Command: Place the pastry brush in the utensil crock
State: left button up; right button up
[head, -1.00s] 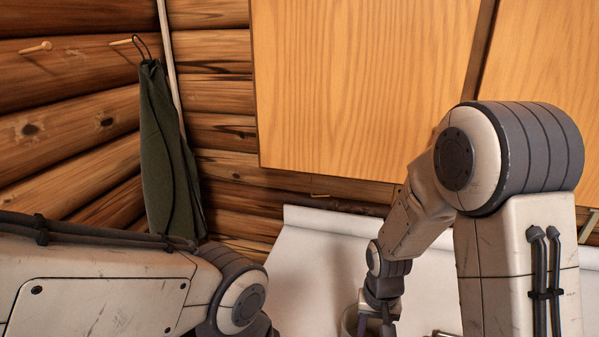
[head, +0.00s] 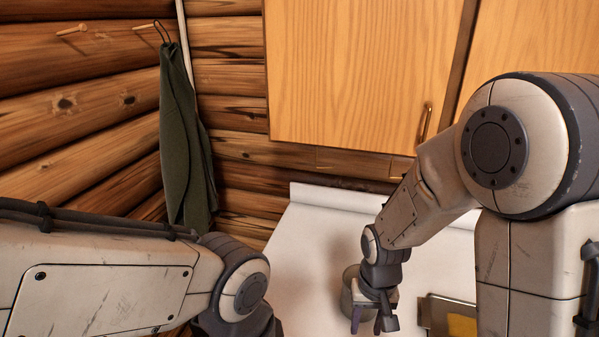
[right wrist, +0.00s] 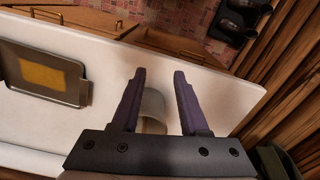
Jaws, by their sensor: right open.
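A grey cylindrical container, which looks like the utensil crock (head: 350,291), stands on the white counter (head: 305,262), partly hidden behind my right gripper (head: 369,323). In the right wrist view the crock (right wrist: 152,104) shows between and beyond the fingers, partly covered by them. My right gripper (right wrist: 160,76) is open, its two purple-grey fingers apart with nothing held between them. I cannot tell whether they touch the crock. I see no pastry brush in either view. My left arm is in the head view, but its gripper is out of view.
A metal tray (head: 432,312) with a yellow item (head: 461,327) lies right of the crock. A wooden cabinet (head: 355,75) hangs above the counter. A green cloth (head: 183,135) hangs from a peg on the log wall. The counter left of the crock is clear.

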jog(key=s+a+r+n+b, duration=0.2)
jog(key=s+a+n+b, duration=0.1)
jog(key=s, duration=0.4)
jog(key=s+a+r+n+y+b, duration=0.1)
jog(key=s+a+n+b, duration=0.2)
jog(key=s+a+n, duration=0.2)
jog(key=s, duration=0.3)
jog(key=shift+a+r, duration=0.35)
jog(key=shift+a, duration=0.05)
